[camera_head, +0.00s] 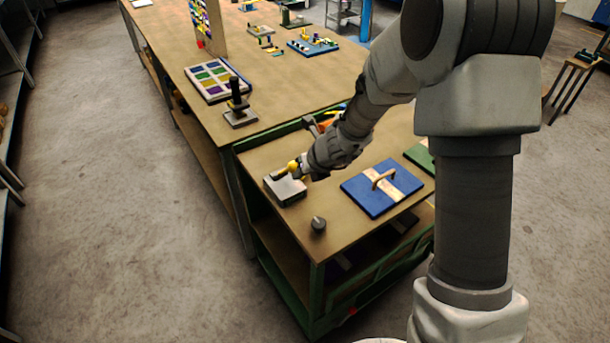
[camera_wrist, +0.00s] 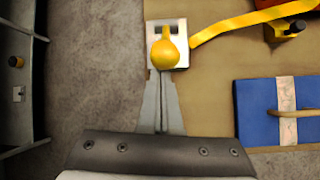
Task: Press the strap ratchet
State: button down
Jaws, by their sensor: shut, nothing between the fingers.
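The strap ratchet is a pale grey block (camera_head: 285,190) with a yellow part on it, near the left edge of the wooden bench top. In the wrist view its block (camera_wrist: 181,60) carries a rounded yellow handle (camera_wrist: 165,54) and has a dark slot behind. A yellow strap (camera_wrist: 240,22) runs from it to the right. My gripper (camera_head: 301,171) is shut and empty, right at the ratchet. In the wrist view its fingertips (camera_wrist: 162,74) end just at the near side of the yellow handle. I cannot tell whether they touch it.
A blue board (camera_head: 362,193) with a pale strip and tan handle lies right of the ratchet. A small dark knob (camera_head: 318,225) stands nearer the front edge. A black upright tool (camera_head: 238,101) and a tray of coloured squares (camera_head: 216,80) sit on the bench beyond. Left is open floor.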

aim_at(291, 162)
jog(key=w+a+r+p, duration=0.1)
jog(key=r+p, duration=0.1)
jog(key=w+a+r+p, duration=0.1)
jog(key=w+r+p, duration=0.1)
jog(key=shift+w+a, duration=0.15)
jog(key=shift+w, duration=0.05)
jog(key=shift+w+a+r+p, duration=0.2)
jog(key=shift+a+r+p, duration=0.1)
jog(key=shift+a, duration=0.1)
jog(key=shift+r, duration=0.15)
jog(key=shift+s+r, duration=0.1)
jog(key=shift+r, duration=0.1)
jog(key=s+d+f+p+v, duration=0.1)
jog(key=p+v, duration=0.4)
jog(key=v, duration=1.1)
jog(key=shift+s+d, duration=0.2)
jog(key=shift+d, duration=0.2)
jog(key=shift+f, duration=0.1)
